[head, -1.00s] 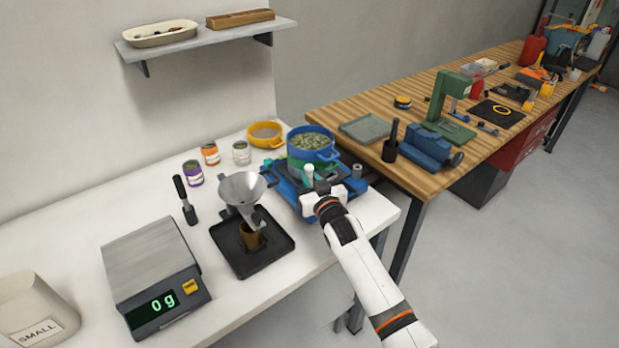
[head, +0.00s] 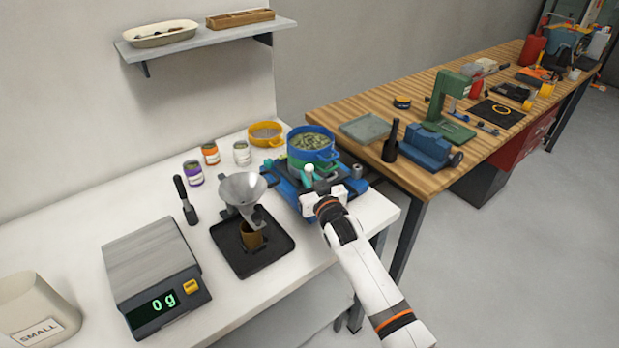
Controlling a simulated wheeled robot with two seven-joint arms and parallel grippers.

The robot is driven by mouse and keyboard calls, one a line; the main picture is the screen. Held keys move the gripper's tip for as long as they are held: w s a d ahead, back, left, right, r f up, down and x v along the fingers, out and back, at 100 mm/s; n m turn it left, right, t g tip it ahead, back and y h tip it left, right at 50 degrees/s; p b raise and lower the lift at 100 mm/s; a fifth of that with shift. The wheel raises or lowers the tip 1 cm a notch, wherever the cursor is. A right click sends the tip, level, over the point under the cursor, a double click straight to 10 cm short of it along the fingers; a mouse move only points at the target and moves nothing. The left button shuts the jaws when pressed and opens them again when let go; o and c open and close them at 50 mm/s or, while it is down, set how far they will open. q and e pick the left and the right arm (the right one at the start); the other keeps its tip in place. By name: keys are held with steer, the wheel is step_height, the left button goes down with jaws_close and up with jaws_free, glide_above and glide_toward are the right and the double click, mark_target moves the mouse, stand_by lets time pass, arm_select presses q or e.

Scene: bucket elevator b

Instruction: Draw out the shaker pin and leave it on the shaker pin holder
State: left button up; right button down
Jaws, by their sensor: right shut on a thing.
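The blue shaker base (head: 290,191) stands at the right end of the white table, with a blue sieve full of green bits (head: 312,146) on top. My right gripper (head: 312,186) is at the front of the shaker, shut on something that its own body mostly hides. I take this to be the shaker pin, but I cannot see how far it sits in the shaker. A small grey cylinder (head: 357,171) stands at the shaker's right side. I cannot make out which part is the pin holder. My left gripper is not in view.
A metal funnel (head: 242,188) stands over a black tray (head: 268,256) left of the shaker. A scale (head: 155,275) reads 0 g. Several small cans and a yellow sieve (head: 265,134) stand behind. A wooden bench (head: 375,110) stands close on the right.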

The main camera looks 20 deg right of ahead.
stand_by(0.4)
steer(key=shift+f+b, duration=1.7)
steer(key=shift+f, duration=0.6)
steer(key=c, duration=1.3)
jaws_free()
steer(key=s+d+b, duration=0.1)
steer(key=s, duration=1.1)
